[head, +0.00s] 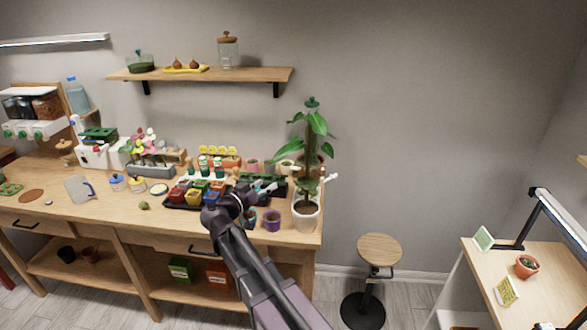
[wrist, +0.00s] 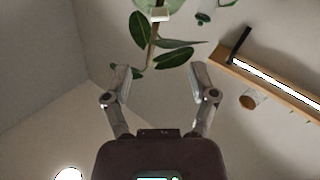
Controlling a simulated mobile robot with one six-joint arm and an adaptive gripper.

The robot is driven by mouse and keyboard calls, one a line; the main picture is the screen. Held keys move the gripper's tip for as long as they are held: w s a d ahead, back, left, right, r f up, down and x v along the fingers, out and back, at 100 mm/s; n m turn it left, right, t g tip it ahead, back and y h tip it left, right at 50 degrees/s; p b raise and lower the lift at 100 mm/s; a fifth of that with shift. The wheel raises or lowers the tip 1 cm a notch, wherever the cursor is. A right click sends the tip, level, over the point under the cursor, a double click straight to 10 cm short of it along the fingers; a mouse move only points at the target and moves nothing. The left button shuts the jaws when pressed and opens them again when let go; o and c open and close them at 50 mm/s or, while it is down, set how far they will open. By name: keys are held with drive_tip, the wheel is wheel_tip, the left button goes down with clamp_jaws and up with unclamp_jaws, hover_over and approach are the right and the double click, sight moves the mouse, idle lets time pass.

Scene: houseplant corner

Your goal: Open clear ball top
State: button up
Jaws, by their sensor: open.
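I cannot make out a clear ball top for certain in either view. On the wall shelf in the head view stand a clear glass jar (head: 228,56) with a wooden lid and a low glass vessel (head: 139,66) with green inside. My gripper (wrist: 160,80) is open and empty in the wrist view, its two fingers apart. In the head view my arm reaches over the workbench, its end close to the small pots.
The workbench (head: 110,205) is crowded with colored pots (head: 195,192) and a tall plant in a white pot (head: 305,218). The wall shelf (head: 260,76) runs above. A stool (head: 379,250) stands right of the bench, with open floor around it.

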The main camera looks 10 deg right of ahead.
sight(293, 168)
drive_tip(key=x, duration=1.3)
drive_tip(key=shift+d, duration=0.1)
clamp_jaws()
